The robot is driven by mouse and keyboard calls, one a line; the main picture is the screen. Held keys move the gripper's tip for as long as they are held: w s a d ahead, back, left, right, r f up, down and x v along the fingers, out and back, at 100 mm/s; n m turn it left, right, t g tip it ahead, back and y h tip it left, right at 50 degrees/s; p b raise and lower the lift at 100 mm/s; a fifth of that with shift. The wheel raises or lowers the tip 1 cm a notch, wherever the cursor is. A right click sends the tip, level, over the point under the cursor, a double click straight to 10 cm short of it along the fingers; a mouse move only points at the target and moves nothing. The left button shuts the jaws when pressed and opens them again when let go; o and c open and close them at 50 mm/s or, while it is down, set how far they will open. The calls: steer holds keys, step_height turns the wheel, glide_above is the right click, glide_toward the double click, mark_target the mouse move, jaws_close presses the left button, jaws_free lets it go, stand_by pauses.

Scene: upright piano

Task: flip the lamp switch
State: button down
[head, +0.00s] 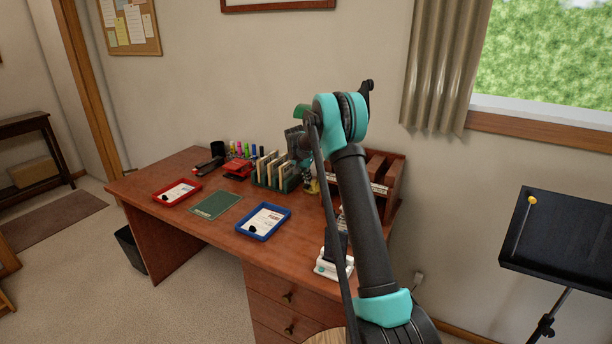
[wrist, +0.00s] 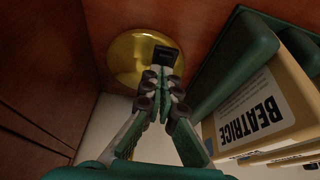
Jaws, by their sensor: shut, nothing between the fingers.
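The lamp's round brass base (wrist: 130,62) shows in the wrist view, on reddish-brown wood; a small yellow part (head: 312,187) of it seems to show in the head view. A green piece (head: 301,111) behind my arm may be the lamp's shade. My gripper (wrist: 166,66) is shut and empty, its tips in front of the brass base. I cannot tell whether they touch it. The head view shows my gripper (head: 296,146) partly hidden by my arm, at the back of the desk. The lamp switch is not clearly seen; a black tip piece covers part of the base.
A green rack (head: 270,176) with upright cards stands close beside my gripper; one card (wrist: 262,108) reads BEATRICE. The desk (head: 215,240) also holds a red tray (head: 163,197), a blue tray (head: 252,231) and a green mat (head: 216,206).

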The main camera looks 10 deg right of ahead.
steer(key=shift+f, duration=0.15)
steer(key=shift+w+d+f+g+y, duration=0.3)
steer(key=shift+d+g+y, duration=0.1)
steer(key=shift+g, duration=0.2)
steer(key=shift+w+g+y, duration=0.15)
steer(key=shift+g+y, duration=0.35)
steer(key=shift+g, duration=0.1)
steer(key=shift+s+a+r+g, duration=0.1)
steer(key=shift+s+r+g, duration=0.1)
steer(key=shift+g, duration=0.1)
steer(key=shift+w+d+r, duration=0.1)
steer(key=shift+w+d, duration=0.05)
steer(key=shift+d, duration=0.05)
stand_by(0.4)
steer(key=shift+a, duration=0.1)
stand_by(0.3)
